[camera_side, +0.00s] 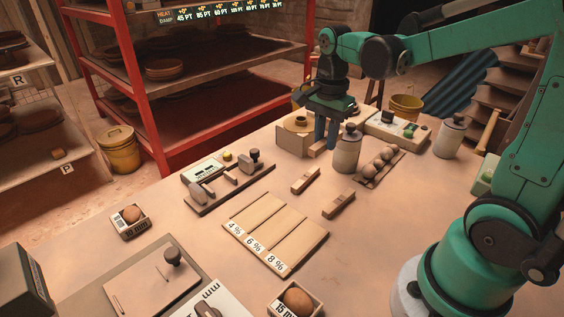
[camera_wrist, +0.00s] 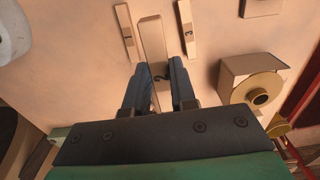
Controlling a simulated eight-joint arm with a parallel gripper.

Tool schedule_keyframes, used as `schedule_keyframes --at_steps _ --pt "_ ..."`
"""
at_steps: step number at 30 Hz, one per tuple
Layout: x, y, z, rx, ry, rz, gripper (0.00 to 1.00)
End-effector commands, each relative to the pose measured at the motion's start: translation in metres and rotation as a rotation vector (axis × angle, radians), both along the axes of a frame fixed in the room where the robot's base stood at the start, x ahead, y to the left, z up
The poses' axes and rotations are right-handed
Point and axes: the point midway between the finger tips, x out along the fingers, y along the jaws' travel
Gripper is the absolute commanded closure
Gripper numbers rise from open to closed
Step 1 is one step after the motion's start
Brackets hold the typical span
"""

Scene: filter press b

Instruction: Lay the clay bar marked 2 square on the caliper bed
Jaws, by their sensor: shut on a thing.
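My gripper (camera_side: 325,146) points down over the back of the table, with its fingers closed on a clay bar (camera_side: 317,150). In the wrist view the fingers (camera_wrist: 158,68) stand on either side of this bar (camera_wrist: 153,38), and a dark mark like a 2 shows between them. The bar is at or just above the table; I cannot tell which. The caliper bed (camera_side: 230,186), with grey jaws and a small display, lies left of my gripper in the side view and appears empty. Two other clay bars (camera_side: 306,181) (camera_side: 338,203) lie apart on the table.
A lidded jar (camera_side: 347,150) and a tray of clay balls (camera_side: 378,166) are close on the other side. A board with percent-marked strips (camera_side: 275,231) lies in front. Bare table separates the bars from the caliper.

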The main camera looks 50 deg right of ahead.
Motion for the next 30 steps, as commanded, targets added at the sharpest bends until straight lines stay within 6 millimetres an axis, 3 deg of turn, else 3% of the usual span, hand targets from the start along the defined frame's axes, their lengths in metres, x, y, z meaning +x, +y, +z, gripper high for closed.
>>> schedule_keyframes --at_steps 6,15,19,23,30 --pt "0.0 0.0 0.047 0.0 0.0 0.0 1.0" --pt "0.003 0.001 0.078 0.0 0.0 0.001 1.0" --pt "0.02 0.007 0.078 0.0 0.0 0.004 1.0" --pt "0.054 0.023 0.066 0.0 0.0 0.007 1.0" --pt "0.12 0.075 0.025 0.0 0.0 0.006 1.0"
